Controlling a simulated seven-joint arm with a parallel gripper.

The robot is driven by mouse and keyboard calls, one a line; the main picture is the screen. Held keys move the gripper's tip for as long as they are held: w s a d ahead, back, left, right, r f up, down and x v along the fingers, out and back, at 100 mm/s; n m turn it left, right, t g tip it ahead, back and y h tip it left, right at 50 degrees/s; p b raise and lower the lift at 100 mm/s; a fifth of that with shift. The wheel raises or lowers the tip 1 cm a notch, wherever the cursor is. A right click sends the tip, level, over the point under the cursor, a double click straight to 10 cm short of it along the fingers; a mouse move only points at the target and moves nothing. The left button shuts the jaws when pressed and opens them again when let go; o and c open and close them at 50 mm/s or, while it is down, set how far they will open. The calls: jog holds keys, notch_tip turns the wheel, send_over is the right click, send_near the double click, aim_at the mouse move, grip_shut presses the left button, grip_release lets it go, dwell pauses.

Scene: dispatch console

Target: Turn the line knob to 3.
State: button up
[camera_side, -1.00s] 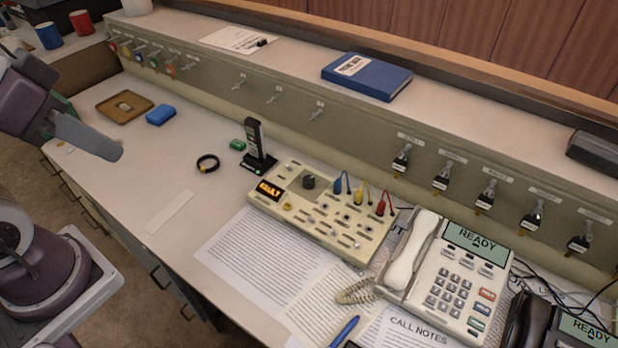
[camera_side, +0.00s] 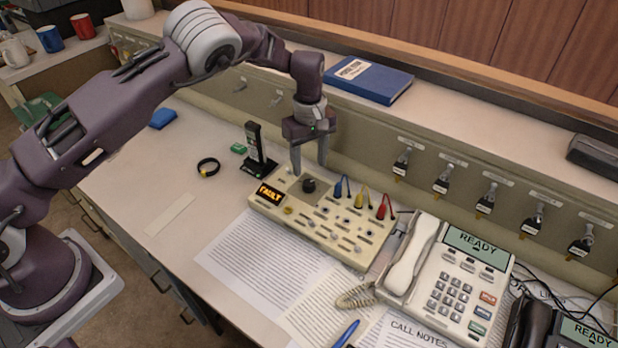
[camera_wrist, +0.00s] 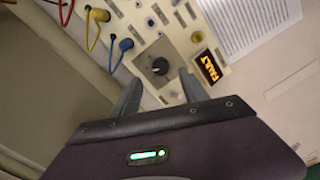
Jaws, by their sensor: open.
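The line knob (camera_side: 309,185) is a round black knob on the cream console (camera_side: 353,248), right of the orange FAULT display (camera_side: 269,194). In the wrist view the knob (camera_wrist: 159,67) shows a light pointer mark; its number markings are too small to read. My gripper (camera_side: 309,170) is open above the console, with its fingers pointing down near the knob. In the wrist view my gripper's two fingertips (camera_wrist: 158,78) stand apart, with the knob just beyond the gap between them. I cannot tell whether either finger touches the knob.
Blue, yellow and red plugs with cables (camera_side: 362,193) stand right of the knob. A black upright handset in its stand (camera_side: 257,150) is close on the left. A phone (camera_side: 450,275) stands to the right. Papers (camera_side: 255,250) lie in front. The back panel (camera_side: 350,135) rises behind.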

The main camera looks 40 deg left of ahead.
aim_at(309, 182)
notch_tip(309, 182, down, 6)
jog(key=shift+f, duration=0.1)
grip_shut()
